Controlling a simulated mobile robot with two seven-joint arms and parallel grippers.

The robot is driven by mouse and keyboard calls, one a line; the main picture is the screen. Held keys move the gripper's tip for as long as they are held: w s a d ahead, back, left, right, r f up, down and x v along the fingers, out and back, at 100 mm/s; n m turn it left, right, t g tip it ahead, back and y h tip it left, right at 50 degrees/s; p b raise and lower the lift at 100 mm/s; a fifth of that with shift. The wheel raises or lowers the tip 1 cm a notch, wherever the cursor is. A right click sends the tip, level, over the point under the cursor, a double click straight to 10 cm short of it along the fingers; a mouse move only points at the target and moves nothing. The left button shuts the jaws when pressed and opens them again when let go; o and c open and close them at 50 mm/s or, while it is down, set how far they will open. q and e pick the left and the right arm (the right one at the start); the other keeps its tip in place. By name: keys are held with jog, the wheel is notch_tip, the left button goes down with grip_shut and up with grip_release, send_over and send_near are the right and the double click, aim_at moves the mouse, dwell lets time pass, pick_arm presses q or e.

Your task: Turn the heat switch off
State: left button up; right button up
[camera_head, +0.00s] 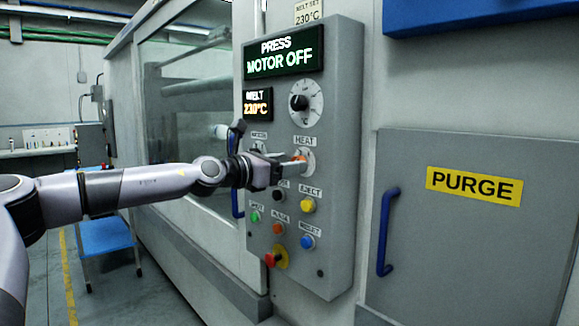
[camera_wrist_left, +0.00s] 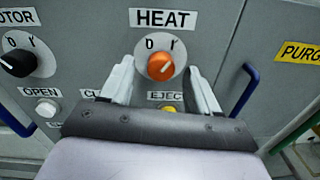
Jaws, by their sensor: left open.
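The heat switch is a round orange knob (camera_wrist_left: 160,67) on a pale dial under the HEAT label (camera_wrist_left: 163,18), with 0 and I marks above it. A pale mark on the knob seems to lean right toward I, but it is small. My left gripper (camera_wrist_left: 160,78) is open, with one finger on each side of the knob; I cannot tell whether they touch it. In the head view my left gripper (camera_head: 288,163) reaches the panel from the left, and the orange knob (camera_head: 300,157) shows at its tips. My right gripper is out of view.
A black motor knob (camera_wrist_left: 17,63) sits left of the heat switch. The control panel (camera_head: 340,110) also carries a melt dial (camera_head: 299,103), several push buttons and a red emergency knob (camera_head: 271,259). A PURGE door (camera_head: 480,250) with a blue handle (camera_head: 384,235) is at right.

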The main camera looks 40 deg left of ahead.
pick_arm(q)
jog(key=shift+w+d, duration=0.1)
jog(key=shift+w, duration=0.3)
jog(key=shift+w, duration=0.1)
jog(key=c, duration=1)
jog(key=shift+c, duration=0.2)
